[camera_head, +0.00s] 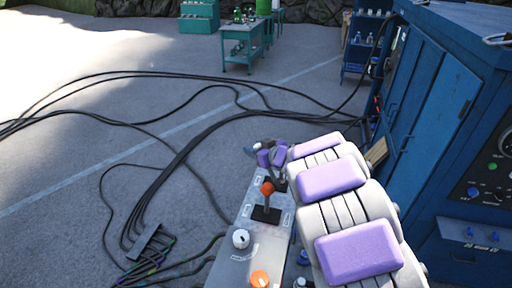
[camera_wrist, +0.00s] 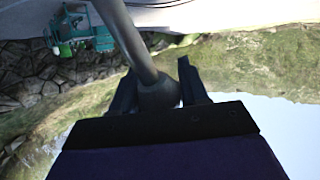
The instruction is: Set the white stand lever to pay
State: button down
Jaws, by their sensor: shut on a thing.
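In the wrist view a grey-white lever (camera_wrist: 135,45) runs down from the top edge. Its thick rounded end lies between the two dark fingers of my gripper (camera_wrist: 157,74), which is shut on it. The left finger is close against the lever end, and a small bright patch shows beside the right finger. In the head view my gripper (camera_head: 268,152) is at the far end of the grey control panel (camera_head: 232,262), mostly hidden by my white and purple arm. The lever's base and its setting marks cannot be made out.
An orange-topped lever (camera_head: 267,189) stands nearer on the panel, with a white knob (camera_head: 240,238) and an orange knob (camera_head: 260,279) below it. A blue cabinet (camera_head: 440,95) stands close on the right. Black cables (camera_head: 170,165) cross the floor at left.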

jog(key=c, duration=0.6)
grip_release()
jog(key=shift+w, duration=0.2)
jog(key=shift+s, duration=0.1)
jog(key=shift+r, duration=0.1)
jog(key=v, duration=1.7)
jog(key=shift+s+p, duration=0.2)
jog(key=shift+p, duration=0.1)
jog(key=shift+w+d, duration=0.1)
